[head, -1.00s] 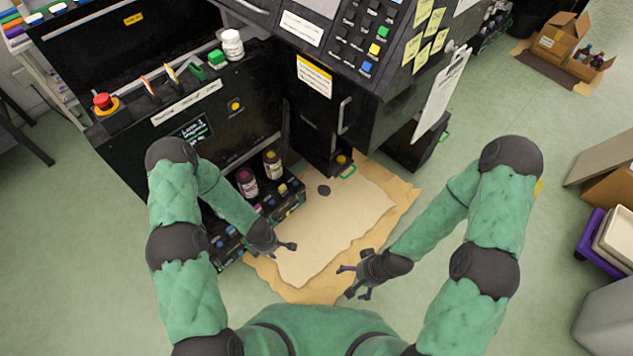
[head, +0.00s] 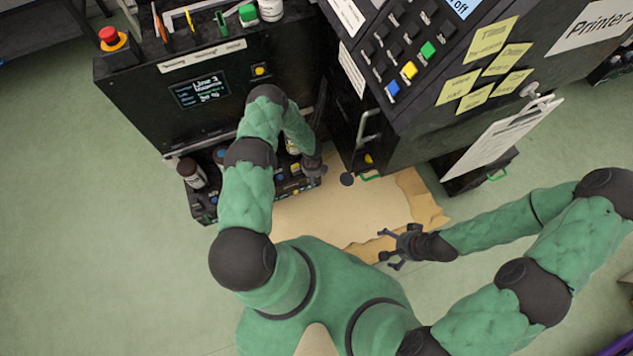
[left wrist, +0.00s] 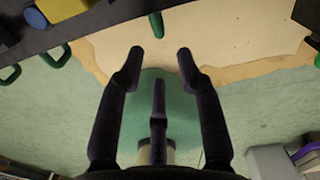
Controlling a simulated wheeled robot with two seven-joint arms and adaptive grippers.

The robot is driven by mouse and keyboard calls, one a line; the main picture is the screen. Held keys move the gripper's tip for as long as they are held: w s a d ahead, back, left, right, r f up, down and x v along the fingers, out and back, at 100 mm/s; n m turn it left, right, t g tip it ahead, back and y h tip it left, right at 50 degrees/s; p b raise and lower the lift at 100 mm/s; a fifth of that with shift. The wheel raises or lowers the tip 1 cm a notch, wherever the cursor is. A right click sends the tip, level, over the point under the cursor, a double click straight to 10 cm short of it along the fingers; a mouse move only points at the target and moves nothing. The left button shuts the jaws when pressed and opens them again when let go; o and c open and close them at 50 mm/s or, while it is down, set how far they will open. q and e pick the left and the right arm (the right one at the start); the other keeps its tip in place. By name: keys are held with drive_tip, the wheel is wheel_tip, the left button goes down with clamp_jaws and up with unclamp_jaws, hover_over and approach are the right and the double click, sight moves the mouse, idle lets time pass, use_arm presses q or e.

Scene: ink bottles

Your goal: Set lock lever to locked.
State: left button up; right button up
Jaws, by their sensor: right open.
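I cannot tell for certain which part is the lock lever. In the left wrist view a dark green, rounded lever-like piece (left wrist: 157,25) shows just beyond my left gripper (left wrist: 160,65), apart from its fingers. That gripper's fingers are spread with nothing between them. In the head view my left gripper (head: 312,172) is at the right end of the low ink bay, beside a partly hidden bottle (head: 293,146). My right gripper (head: 393,246) is open and empty above the tan sheet's front edge.
The black printer cabinet (head: 210,95) stands ahead, with a red stop button (head: 110,37) on top. Other bottles (head: 193,172) stand in the bay at left. A tan sheet (head: 330,215) covers the floor. A clipboard (head: 500,138) hangs at right. The green floor at left is clear.

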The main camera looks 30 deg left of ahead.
use_arm(q)
wheel_tip(320, 180, down, 9)
drive_tip(key=b, duration=0.4)
drive_tip(key=shift+f, duration=0.15)
